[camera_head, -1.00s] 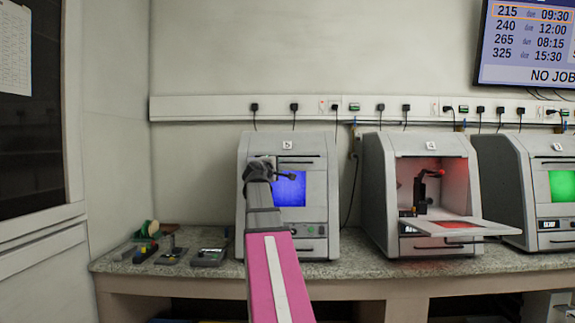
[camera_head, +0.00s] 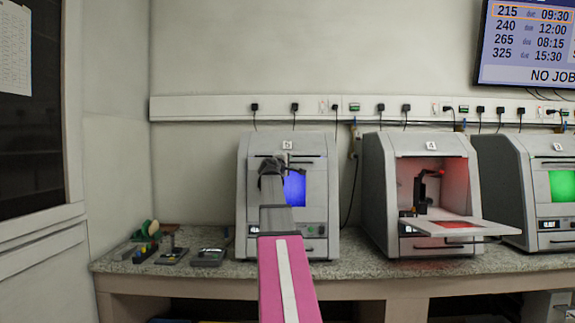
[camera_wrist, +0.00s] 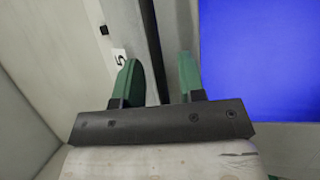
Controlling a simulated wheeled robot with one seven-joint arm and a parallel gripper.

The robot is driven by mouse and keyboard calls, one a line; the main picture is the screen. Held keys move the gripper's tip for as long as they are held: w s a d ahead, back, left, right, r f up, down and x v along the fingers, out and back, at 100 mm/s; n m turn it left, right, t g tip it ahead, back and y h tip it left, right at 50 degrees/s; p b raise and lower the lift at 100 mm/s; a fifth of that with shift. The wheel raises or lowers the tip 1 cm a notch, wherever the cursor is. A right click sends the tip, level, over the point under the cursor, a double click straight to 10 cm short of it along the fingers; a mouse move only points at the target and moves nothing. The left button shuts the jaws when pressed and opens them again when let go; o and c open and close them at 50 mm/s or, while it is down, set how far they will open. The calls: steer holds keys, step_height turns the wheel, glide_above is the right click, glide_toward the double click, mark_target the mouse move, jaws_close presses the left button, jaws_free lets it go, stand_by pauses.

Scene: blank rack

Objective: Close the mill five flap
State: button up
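Mill five (camera_head: 328,150), the grey machine labelled 5, stands on the bench in the head view. Its flap (camera_head: 316,200), with a blue-lit window, looks upright and flush with the front; my arm hides its left part. My gripper (camera_head: 275,165) is in front of the flap's upper left part. In the wrist view my gripper's green fingers (camera_wrist: 158,76) are apart, with nothing seen held between them. A dark vertical gap and a grey strip lie behind them. The 5 label (camera_wrist: 119,57) is to their left, the blue window (camera_wrist: 262,55) to their right.
Mill four (camera_head: 373,170) stands to the right with its flap (camera_head: 460,227) folded down, jutting forward over the bench. Another mill (camera_head: 505,180) with a green window is farther right. Small tools and a dark device (camera_head: 208,257) lie on the bench at left.

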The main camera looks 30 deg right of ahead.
steer(key=shift+c, duration=0.4)
jaws_close()
steer(key=shift+w+d, duration=0.45)
steer(key=shift+w, duration=0.25)
steer(key=shift+w+d, duration=0.4)
steer(key=shift+w, duration=0.3)
steer(key=shift+o, duration=0.4)
jaws_free()
steer(key=shift+s, duration=0.1)
steer(key=v, duration=1)
steer(key=shift+s+a, duration=0.25)
steer(key=shift+a, duration=0.1)
